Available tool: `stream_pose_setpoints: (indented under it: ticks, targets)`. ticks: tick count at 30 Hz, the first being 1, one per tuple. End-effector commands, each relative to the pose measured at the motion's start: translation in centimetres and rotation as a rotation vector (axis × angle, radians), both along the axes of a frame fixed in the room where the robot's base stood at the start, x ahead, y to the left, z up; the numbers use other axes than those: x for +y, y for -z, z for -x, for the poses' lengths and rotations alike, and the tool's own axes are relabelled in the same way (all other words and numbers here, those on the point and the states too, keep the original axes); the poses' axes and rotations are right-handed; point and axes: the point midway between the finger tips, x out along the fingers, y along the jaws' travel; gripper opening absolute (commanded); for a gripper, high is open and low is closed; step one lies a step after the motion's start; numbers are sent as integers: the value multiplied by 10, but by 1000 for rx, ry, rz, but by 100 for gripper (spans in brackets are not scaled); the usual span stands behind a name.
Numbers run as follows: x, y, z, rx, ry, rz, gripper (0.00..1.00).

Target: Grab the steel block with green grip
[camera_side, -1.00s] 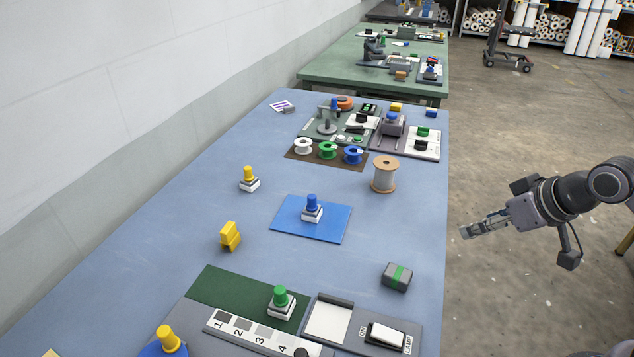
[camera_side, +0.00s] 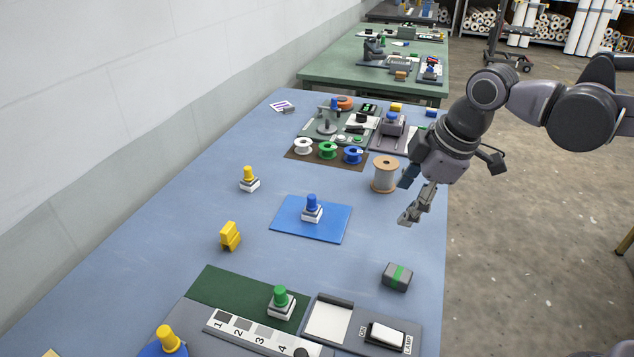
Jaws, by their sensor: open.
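A grey steel block with a green band across it (camera_side: 397,277) lies on the blue table near its right edge. My gripper (camera_side: 409,216) points downward above the right side of the table, farther back than this block and apart from it. Its fingers are open with nothing between them. A green-knobbed piece on a pale square base (camera_side: 281,302) stands upright on the dark green mat (camera_side: 232,289), left of the grey block.
A wire spool (camera_side: 384,175) stands close behind my gripper. A blue-knobbed piece (camera_side: 312,208) stands on a blue mat (camera_side: 290,228) to the left. A lamp panel (camera_side: 360,341) lies in front of the grey block. The table around the block is clear.

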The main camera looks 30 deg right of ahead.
Motion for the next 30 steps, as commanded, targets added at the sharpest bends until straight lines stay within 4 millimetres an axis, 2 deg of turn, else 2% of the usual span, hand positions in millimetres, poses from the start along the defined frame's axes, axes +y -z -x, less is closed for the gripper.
stream_pose_setpoints:
  ticks: [1,9,15,18,21,24,30]
  targets:
    - [18,-1,-8,17,-94,28,64]
    - [109,8,-32,104,-618,173,64]
    - [179,27,-34,162,-998,258,64]
    - [205,38,-31,186,-1149,287,64]
    - [223,46,-27,202,-1255,306,64]
    - [233,50,-25,209,-1314,315,64]
    - [235,70,-24,213,-1335,318,64]
